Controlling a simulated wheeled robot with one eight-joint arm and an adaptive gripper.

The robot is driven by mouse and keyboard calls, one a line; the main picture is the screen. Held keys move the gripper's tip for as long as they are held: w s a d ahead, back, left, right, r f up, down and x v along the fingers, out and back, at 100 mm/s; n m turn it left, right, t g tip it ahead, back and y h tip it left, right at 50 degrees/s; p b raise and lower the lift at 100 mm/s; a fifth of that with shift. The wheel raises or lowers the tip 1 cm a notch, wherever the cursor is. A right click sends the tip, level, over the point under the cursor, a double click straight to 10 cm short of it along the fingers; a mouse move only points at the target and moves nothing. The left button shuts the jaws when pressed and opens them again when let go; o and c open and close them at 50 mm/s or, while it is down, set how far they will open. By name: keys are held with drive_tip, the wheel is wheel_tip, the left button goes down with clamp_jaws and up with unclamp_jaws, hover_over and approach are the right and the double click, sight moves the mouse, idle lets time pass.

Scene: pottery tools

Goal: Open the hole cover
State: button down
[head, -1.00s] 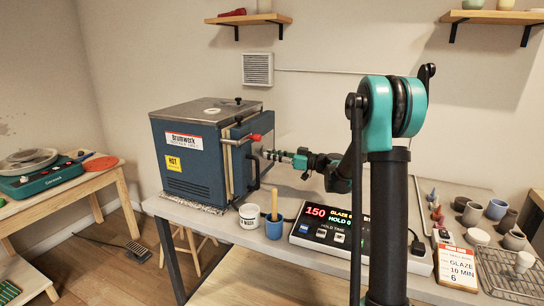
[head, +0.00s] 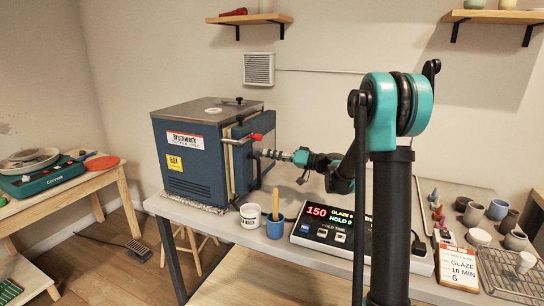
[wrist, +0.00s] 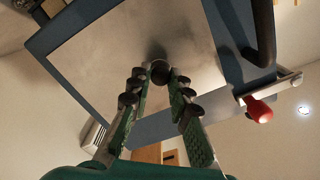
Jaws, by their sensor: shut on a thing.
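The blue kiln (head: 190,155) stands at the left end of the table, and its pale-edged door faces right, toward my arm. In the wrist view the door's flat grey face (wrist: 120,60) fills the upper part. A small dark round knob (wrist: 160,72) stands out from it; I take this to be the hole cover's knob. My gripper (wrist: 159,80) is shut on this knob, with a finger on each side. In the head view my gripper (head: 262,153) reaches the door's right side, and the knob is hidden there. No opening shows behind the knob.
A red-tipped latch lever (head: 256,137) sticks out above my gripper; it also shows in the wrist view (wrist: 258,110), near a dark bar handle (wrist: 263,35). A white jar (head: 251,216), a blue cup (head: 275,229) and a controller (head: 330,225) stand below.

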drive_tip(key=shift+s+a+r+m, duration=0.15)
drive_tip(key=shift+r+m, duration=0.15)
drive_tip(key=shift+m, duration=1.2)
drive_tip(key=shift+s+d+r+m, duration=0.1)
drive_tip(key=shift+r+m, duration=0.15)
drive_tip(key=shift+m, duration=1.25)
drive_tip(key=shift+s+a+r+m, duration=0.15)
drive_tip(key=shift+r+m, duration=0.15)
drive_tip(key=shift+m, duration=1.2)
drive_tip(key=c, duration=1.4)
unclamp_jaws()
drive_tip(key=shift+d, duration=0.1)
drive_tip(key=v, duration=1.2)
